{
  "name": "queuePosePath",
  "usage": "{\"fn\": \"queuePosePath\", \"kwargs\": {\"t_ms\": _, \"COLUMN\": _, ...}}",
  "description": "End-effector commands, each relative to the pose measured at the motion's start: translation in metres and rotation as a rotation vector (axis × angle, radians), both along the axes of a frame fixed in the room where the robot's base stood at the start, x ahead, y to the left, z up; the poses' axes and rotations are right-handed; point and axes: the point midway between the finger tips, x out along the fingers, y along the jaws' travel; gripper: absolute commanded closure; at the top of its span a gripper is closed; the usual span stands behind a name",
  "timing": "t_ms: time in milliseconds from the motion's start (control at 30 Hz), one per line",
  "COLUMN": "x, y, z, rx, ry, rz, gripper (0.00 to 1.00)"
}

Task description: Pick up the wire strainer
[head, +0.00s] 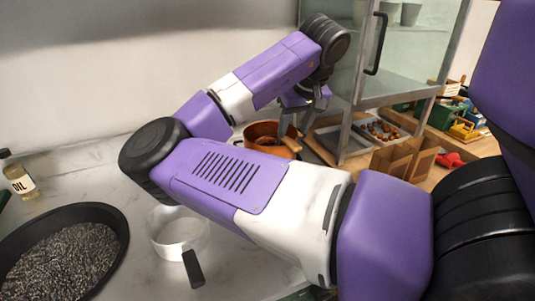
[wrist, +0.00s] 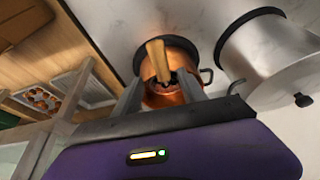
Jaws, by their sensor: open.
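A copper pot (head: 262,130) stands on the counter below my gripper (head: 295,118). A wooden handle (head: 291,141) sticks up out of it. In the wrist view the handle (wrist: 157,56) rises from the copper pot (wrist: 180,45) between the two fingers of my gripper (wrist: 160,86). The gripper is open, with gaps showing on both sides of the handle. The handle's lower end is hidden inside the pot, so I cannot tell whether it belongs to the wire strainer. A round pale metal vessel (head: 166,231) with a black handle stands at the lower left; its inside shows no clear mesh.
A black pan (head: 123,224) of dark grains and an oil bottle (head: 19,178) are at left. A grey pot (wrist: 270,55) stands close to the copper pot. A glass cabinet (head: 362,70), trays of chestnuts (head: 381,131) and brown paper bags (head: 404,158) are at right.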

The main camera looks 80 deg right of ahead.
Motion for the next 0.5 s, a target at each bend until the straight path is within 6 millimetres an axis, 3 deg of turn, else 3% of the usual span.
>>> {"fn": "queuePosePath", "kwargs": {"t_ms": 500, "x": 0.02, "y": -0.019, "z": -0.056, "rx": -0.001, "ry": 0.002, "rz": 0.0, "gripper": 0.51}}
